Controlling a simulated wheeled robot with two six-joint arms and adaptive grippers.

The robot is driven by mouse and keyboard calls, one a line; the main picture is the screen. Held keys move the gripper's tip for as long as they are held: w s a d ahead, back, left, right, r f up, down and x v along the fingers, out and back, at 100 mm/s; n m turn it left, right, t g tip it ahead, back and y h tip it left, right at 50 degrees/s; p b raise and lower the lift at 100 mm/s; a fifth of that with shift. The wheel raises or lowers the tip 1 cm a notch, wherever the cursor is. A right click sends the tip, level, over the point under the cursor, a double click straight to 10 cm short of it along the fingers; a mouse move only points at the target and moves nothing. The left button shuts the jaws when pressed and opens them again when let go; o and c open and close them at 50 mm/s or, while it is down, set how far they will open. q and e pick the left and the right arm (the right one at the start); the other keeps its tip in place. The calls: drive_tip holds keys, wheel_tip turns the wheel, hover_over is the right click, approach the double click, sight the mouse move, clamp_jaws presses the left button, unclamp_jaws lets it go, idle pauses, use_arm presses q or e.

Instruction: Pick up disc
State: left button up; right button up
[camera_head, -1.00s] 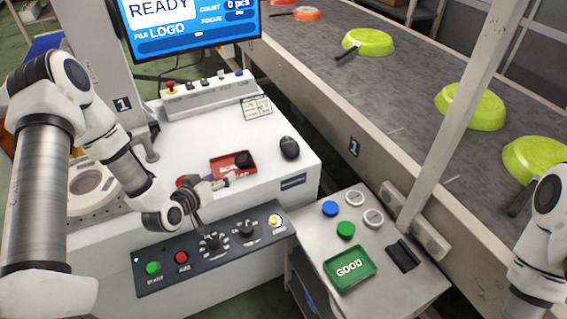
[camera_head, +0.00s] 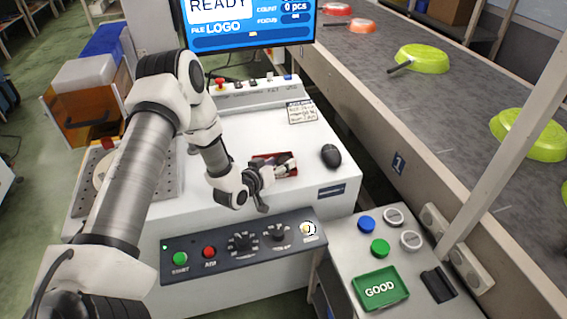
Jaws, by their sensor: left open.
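A blue disc (camera_head: 367,224) and a green disc (camera_head: 380,247) lie on the side table at the lower right. Two grey ring-marked discs (camera_head: 393,217) lie beside them; the second grey disc (camera_head: 410,240) is nearer. My left gripper (camera_head: 284,165) is open over the red tray (camera_head: 289,174) on the white machine, left of the discs and apart from them. The gripper and wrist cover much of that tray, so its contents are unclear. My right gripper is out of view.
A green GOOD tray (camera_head: 380,289) and a black block (camera_head: 438,285) share the side table (camera_head: 345,262). A mouse (camera_head: 331,155) sits right of the red tray. A control panel (camera_head: 245,243) runs along the machine's front. A slanted post (camera_head: 510,150) stands before the conveyor (camera_head: 440,150).

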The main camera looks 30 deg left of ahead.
use_arm(q)
drive_tip(key=shift+s+f, duration=0.1)
drive_tip(key=shift+f, duration=0.05)
drive_tip(key=c, duration=1)
drive_tip(key=shift+c, duration=0.2)
